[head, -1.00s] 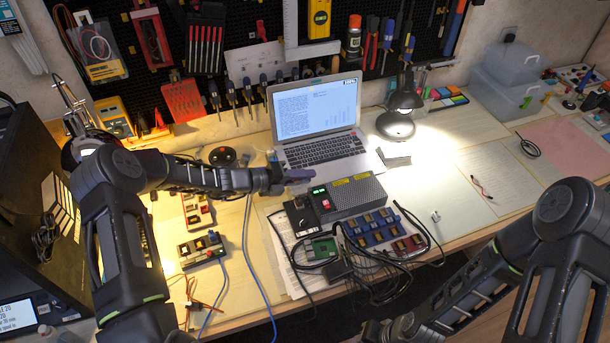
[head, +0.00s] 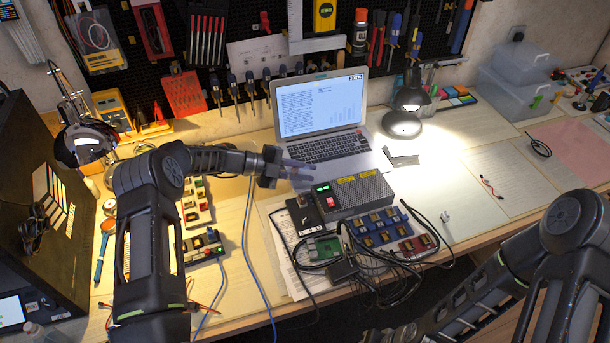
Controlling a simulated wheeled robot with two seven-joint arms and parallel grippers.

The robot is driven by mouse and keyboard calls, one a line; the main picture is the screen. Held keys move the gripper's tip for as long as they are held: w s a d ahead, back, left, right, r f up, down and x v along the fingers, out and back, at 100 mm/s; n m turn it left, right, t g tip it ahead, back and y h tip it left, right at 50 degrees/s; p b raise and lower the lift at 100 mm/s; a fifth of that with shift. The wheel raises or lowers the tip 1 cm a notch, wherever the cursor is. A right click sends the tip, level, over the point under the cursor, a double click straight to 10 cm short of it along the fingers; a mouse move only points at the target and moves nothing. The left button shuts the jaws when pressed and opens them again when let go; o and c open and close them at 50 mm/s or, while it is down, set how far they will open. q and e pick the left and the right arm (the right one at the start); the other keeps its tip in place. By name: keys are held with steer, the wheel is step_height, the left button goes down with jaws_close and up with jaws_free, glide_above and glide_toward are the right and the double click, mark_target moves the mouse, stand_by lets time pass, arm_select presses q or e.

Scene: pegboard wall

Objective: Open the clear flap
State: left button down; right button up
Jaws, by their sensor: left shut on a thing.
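A grey power box (head: 363,196) with a perforated top stands on the bench in front of the laptop. Its black left end carries a lit green switch (head: 323,187) and a red switch (head: 331,201). My left gripper (head: 298,168) is just behind and above that end, shut. A thin, see-through pane, apparently the clear flap (head: 303,176), shows at its fingertips, raised off the switches. The flap's hinge and exact edges are too small to make out. Of my right arm, only links show at the lower right; its gripper is not visible.
An open laptop (head: 321,112) stands behind the box, with a desk lamp (head: 402,122) to its right. Black cables, a green circuit board (head: 324,247) and a blue module tray (head: 375,230) crowd the box's front. Papers cover the bench at right.

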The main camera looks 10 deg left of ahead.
stand_by(0.3)
arm_select(q)
steer(key=c, duration=1.3)
jaws_free()
steer(key=shift+s+a, duration=0.15)
steer(key=shift+a, duration=0.3)
steer(key=b+v, duration=0.1)
steer(key=v, duration=0.6)
steer(key=shift+r, duration=0.1)
